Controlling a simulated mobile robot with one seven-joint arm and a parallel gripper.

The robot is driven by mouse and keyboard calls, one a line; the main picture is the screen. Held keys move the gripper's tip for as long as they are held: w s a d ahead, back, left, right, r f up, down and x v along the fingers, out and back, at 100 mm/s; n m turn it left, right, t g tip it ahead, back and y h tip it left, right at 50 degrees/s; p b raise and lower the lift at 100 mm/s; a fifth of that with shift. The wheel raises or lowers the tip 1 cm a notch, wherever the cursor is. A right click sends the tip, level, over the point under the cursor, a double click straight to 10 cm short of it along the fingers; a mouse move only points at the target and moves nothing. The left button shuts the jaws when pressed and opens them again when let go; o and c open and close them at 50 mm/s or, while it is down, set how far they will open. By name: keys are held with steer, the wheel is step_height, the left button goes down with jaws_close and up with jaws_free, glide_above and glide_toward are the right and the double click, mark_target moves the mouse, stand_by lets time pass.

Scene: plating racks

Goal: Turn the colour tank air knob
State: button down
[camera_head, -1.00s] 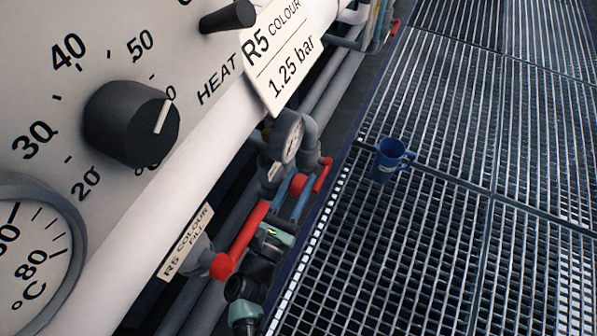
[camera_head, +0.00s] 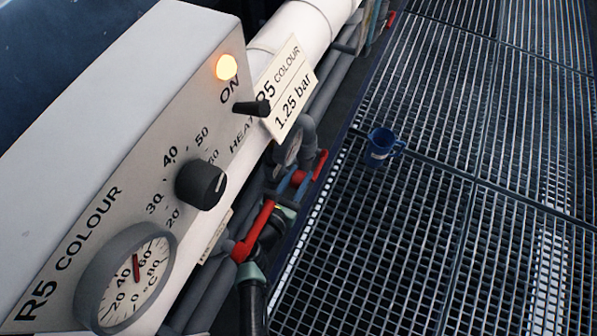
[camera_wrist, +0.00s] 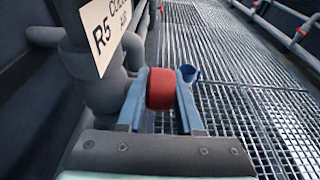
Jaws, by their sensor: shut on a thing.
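The colour tank air knob is a red round knob (camera_wrist: 160,89) on a grey pipe, below a tag reading R5 and partly cut off (camera_wrist: 106,32). My gripper (camera_wrist: 161,100) is shut on it, with one blue finger on each side. In the head view the red knob (camera_head: 299,177) shows small beside the pipes, with my gripper (camera_head: 298,187) at it. A round pressure gauge (camera_head: 287,150) stands just above and left of it, partly hidden. A sign (camera_head: 291,88) above reads R5 colour, 1.25 bar.
A white R5 colour heater box (camera_head: 130,130) with dial, black knob (camera_head: 201,184) and lit lamp (camera_head: 227,67) fills the left. A blue mug (camera_head: 380,148) stands on the open grating floor.

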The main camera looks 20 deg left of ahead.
steer(key=shift+s, duration=0.1)
steer(key=c, duration=0.8)
jaws_free()
steer(key=shift+c, duration=0.2)
steer(key=shift+f+b, duration=0.1)
steer(key=shift+b, duration=0.2)
